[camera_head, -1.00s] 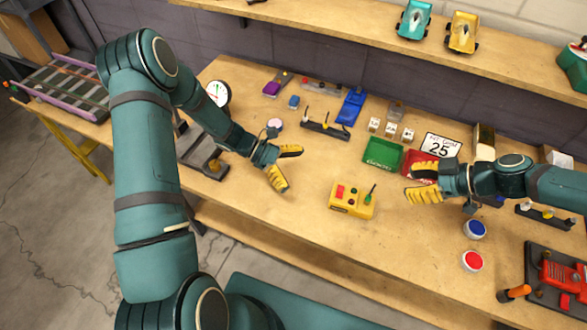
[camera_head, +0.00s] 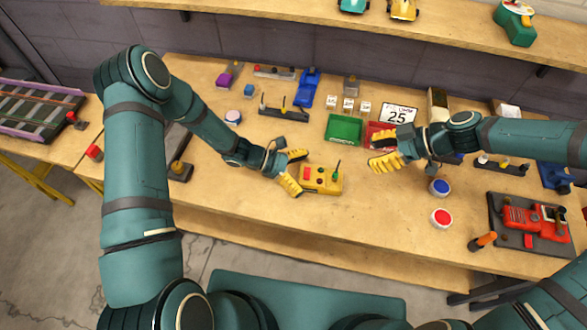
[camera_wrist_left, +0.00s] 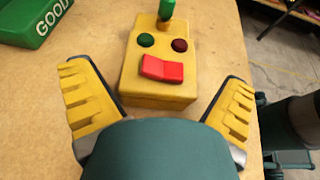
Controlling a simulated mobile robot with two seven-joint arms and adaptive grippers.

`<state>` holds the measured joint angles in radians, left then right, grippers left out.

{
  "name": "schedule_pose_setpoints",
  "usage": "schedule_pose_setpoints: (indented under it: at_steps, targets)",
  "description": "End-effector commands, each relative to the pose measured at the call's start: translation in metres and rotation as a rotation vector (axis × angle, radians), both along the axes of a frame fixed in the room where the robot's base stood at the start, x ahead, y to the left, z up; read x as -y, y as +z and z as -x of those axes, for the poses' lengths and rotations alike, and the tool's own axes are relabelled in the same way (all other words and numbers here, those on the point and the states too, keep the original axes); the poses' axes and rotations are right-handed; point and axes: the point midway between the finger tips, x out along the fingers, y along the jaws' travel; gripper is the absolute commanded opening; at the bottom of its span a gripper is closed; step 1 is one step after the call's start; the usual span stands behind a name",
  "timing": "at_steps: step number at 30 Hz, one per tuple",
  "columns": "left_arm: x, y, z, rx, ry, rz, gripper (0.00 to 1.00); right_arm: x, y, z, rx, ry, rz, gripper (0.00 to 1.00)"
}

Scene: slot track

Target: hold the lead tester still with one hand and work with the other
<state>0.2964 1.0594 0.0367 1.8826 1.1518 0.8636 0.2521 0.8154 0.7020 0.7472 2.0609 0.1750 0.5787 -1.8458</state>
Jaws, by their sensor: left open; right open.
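The lead tester is a yellow box (camera_head: 328,183) on the wooden bench, with a red rocker, two round buttons and a green-handled probe standing at its far end. My left gripper (camera_head: 294,172) is open beside the box's left end. In the left wrist view, its yellow fingers (camera_wrist_left: 160,106) lie on either side of the near end of the box (camera_wrist_left: 130,75), with gaps between them and its sides. My right gripper (camera_head: 380,150) is open and empty above the bench, to the right of the box, near the red bin.
A green bin (camera_head: 343,129) and a red bin (camera_head: 372,130) stand behind the box. A blue-topped pot (camera_head: 439,187) and a red-topped pot (camera_head: 441,218) stand to the right. A red model on a dark plate (camera_head: 530,222) lies further right. The bench's front middle is clear.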

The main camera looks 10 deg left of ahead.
Motion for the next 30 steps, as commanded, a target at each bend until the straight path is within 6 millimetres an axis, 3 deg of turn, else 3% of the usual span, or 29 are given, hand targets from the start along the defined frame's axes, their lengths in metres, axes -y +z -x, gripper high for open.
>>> schedule_pose_setpoints:
  at_steps: [9,10,11,15,16,22,23,24,30]
  targets:
    - [0.0028,-0.0014,0.0000,0.000,0.000,-0.001,1.00,0.0000,0.0000,0.0000,0.000,0.000,0.000,0.46]
    - [0.0028,-0.0014,0.0000,0.000,0.000,-0.001,0.96,0.0000,0.0000,0.0000,0.000,0.000,0.000,0.46]
    - [0.0027,-0.0013,0.0000,0.000,0.000,-0.001,0.86,0.0000,0.0000,0.0000,0.000,0.000,0.000,0.46]
    - [0.0026,-0.0012,0.0000,0.000,0.000,-0.001,0.37,0.0000,0.0000,0.0000,0.000,0.000,0.000,0.46]
    - [0.0026,-0.0012,-0.0001,0.000,0.000,-0.001,0.32,0.0000,0.0000,0.0000,0.000,0.000,0.000,0.46]
    - [0.0025,-0.0012,-0.0001,0.000,0.000,-0.001,0.31,0.0000,0.0000,0.0000,0.000,0.000,0.000,0.46]
    - [0.0025,-0.0012,-0.0001,0.001,0.000,-0.001,0.83,0.0000,0.0000,0.0000,0.000,0.000,0.000,0.46]
    - [0.0025,-0.0012,-0.0001,0.000,0.000,-0.001,0.97,0.0000,0.0000,0.0000,0.000,0.000,0.000,0.46]
    - [0.0025,-0.0012,-0.0001,0.001,0.000,-0.001,1.00,0.0000,0.0000,0.0000,0.000,0.000,0.000,0.46]
